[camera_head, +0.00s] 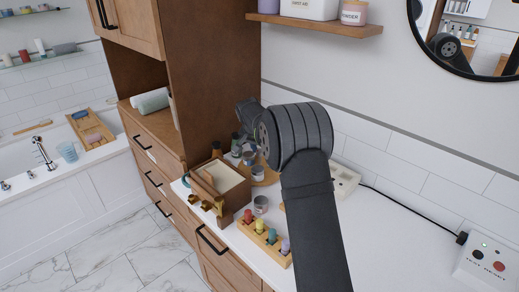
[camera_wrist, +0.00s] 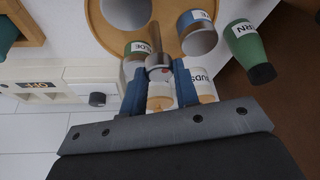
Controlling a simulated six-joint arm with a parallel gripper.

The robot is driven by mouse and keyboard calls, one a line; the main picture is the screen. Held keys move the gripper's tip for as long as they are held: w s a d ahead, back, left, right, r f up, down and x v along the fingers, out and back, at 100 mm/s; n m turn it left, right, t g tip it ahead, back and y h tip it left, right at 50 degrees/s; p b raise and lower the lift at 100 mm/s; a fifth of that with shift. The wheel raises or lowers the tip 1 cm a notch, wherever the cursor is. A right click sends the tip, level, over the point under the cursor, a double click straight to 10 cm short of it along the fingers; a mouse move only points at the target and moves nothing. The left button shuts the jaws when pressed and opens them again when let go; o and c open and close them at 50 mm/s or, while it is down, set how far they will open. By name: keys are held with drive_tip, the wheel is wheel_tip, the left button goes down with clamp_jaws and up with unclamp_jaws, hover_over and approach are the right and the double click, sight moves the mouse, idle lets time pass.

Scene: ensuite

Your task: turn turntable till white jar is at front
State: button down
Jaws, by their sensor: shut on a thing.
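The turntable is a round wooden tray (camera_wrist: 110,38) at the top of the wrist view. Its edge also shows in the head view (camera_head: 268,178), partly behind my arm. My gripper (camera_wrist: 159,78) has its blue fingers closed around a slim upright peg (camera_wrist: 154,38) at the tray. Around it stand a grey tin with a blue label (camera_wrist: 198,38), a green-labelled jar (camera_wrist: 136,62), and a large round container (camera_wrist: 126,10). A white jar marked SUDS (camera_wrist: 205,84) and another pale jar (camera_wrist: 160,96) are partly hidden by the fingers. I cannot tell which is the task's white jar.
A green bottle (camera_wrist: 249,48) stands close to the tray. A tall wooden cabinet (camera_head: 210,70) rises behind.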

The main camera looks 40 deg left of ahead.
drive_tip(key=shift+a+m+t+h, duration=0.1)
drive_tip(key=shift+m+t+h, duration=0.35)
drive_tip(key=shift+m, duration=1.25)
drive_tip(key=shift+a+m+h, duration=0.1)
drive_tip(key=shift+m+h, duration=0.65)
drive_tip(key=shift+m, duration=0.75)
drive_tip(key=shift+r+m+g, duration=0.1)
drive_tip(key=shift+m+g, duration=0.15)
drive_tip(key=shift+m, duration=0.25)
drive_tip(key=c, duration=1.1)
unclamp_jaws()
drive_tip(key=v, duration=1.7)
drive_tip(key=shift+a, duration=0.25)
drive_tip(key=shift+r, duration=0.15)
